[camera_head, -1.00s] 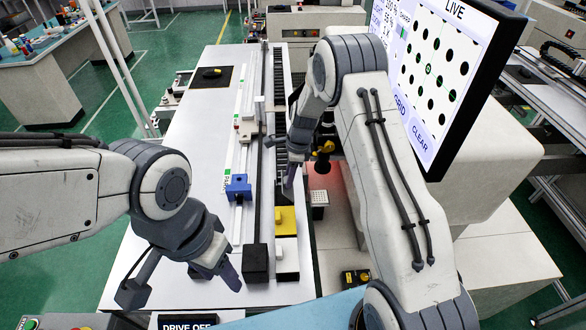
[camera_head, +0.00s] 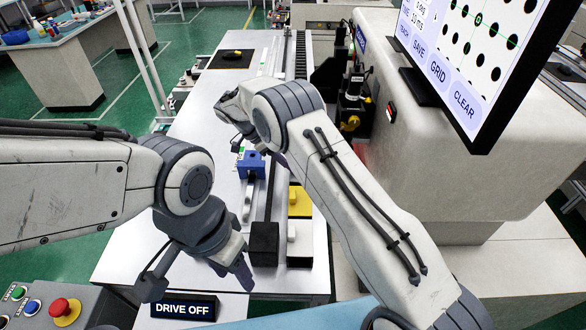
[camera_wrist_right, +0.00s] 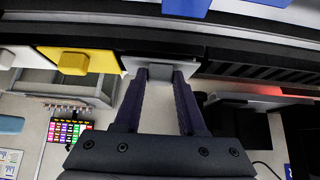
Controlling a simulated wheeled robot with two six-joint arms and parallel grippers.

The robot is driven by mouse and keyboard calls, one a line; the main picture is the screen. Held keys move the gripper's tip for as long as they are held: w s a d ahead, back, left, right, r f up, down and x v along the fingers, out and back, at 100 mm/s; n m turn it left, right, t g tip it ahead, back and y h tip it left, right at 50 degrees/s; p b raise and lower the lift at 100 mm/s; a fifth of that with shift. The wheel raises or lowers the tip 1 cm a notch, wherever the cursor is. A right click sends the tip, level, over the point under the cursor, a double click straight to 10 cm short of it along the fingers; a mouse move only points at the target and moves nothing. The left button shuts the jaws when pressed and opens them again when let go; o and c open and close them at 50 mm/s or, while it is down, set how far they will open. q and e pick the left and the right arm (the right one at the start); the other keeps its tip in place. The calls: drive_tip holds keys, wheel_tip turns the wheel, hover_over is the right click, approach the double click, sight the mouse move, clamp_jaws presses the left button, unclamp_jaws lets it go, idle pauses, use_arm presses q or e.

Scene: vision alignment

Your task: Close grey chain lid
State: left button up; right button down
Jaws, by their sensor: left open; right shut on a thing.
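In the right wrist view, my right gripper (camera_wrist_right: 160,76) is shut on a small grey block on the grey chain lid (camera_wrist_right: 192,66). This lid lies between the yellow lid (camera_wrist_right: 82,62) and the dark slatted chain (camera_wrist_right: 248,72). In the head view my right arm hides the grey lid and most of the right gripper; only a dark fingertip (camera_head: 281,160) shows. The yellow lid (camera_head: 299,200) shows just right of the rail. My left gripper (camera_head: 243,277) is open and empty, over the near part of the white table.
A blue block (camera_head: 250,165) sits on the rail. A black block (camera_head: 264,244) stands near the table's front. The DRIVE OFF sign (camera_head: 184,308) and a button box (camera_head: 50,305) are close. The monitor (camera_head: 475,60) and white machine housing (camera_head: 440,160) bound the right side.

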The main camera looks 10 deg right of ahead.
drive_tip(key=shift+a+f+h+b, duration=0.3)
drive_tip(key=shift+f+h+b, duration=0.25)
drive_tip(key=shift+b, duration=0.2)
use_arm(q)
wheel_tip(320, 180, down, 2)
drive_tip(key=shift+f, duration=0.1)
use_arm(e)
drive_tip(key=shift+r, duration=0.1)
drive_tip(key=shift+c, duration=2.4)
unclamp_jaws()
